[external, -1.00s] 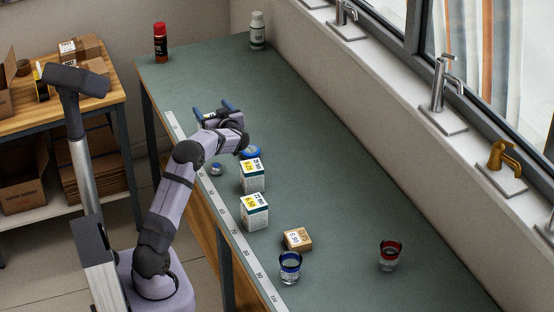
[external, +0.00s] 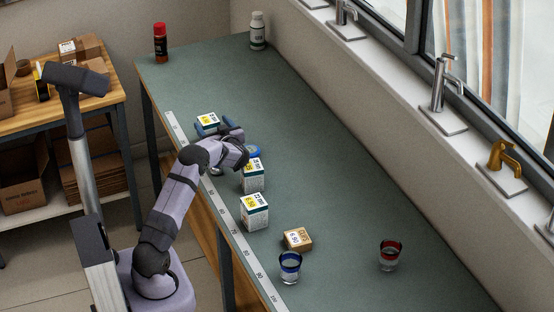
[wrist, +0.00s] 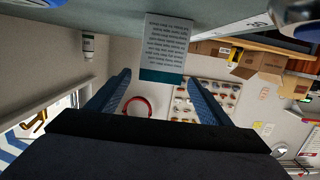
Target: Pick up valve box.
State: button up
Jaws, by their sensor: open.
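Three white and teal boxes with yellow labels stand along the left side of the bench; I cannot tell by name which is the valve box. The far box (external: 208,120) is at my gripper (external: 214,128), partly hidden behind it. The middle box (external: 252,177) and the near box (external: 254,213) stand closer to the camera. In the wrist view, my gripper (wrist: 159,78) is open with two blue fingers. A box (wrist: 167,45) with printed text and a teal edge shows ahead, between the finger lines and nearer the right finger. Contact is not visible.
A red can (external: 160,42) and white bottle (external: 257,30) stand far off. The bench's right side is mostly clear.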

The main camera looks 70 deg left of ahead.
jog(key=shift+a+f+p, duration=0.15)
jog(key=shift+a, duration=0.9)
jog(key=shift+a+f+p, duration=0.15)
jog(key=shift+a, duration=0.9)
jog(key=c, duration=1.3)
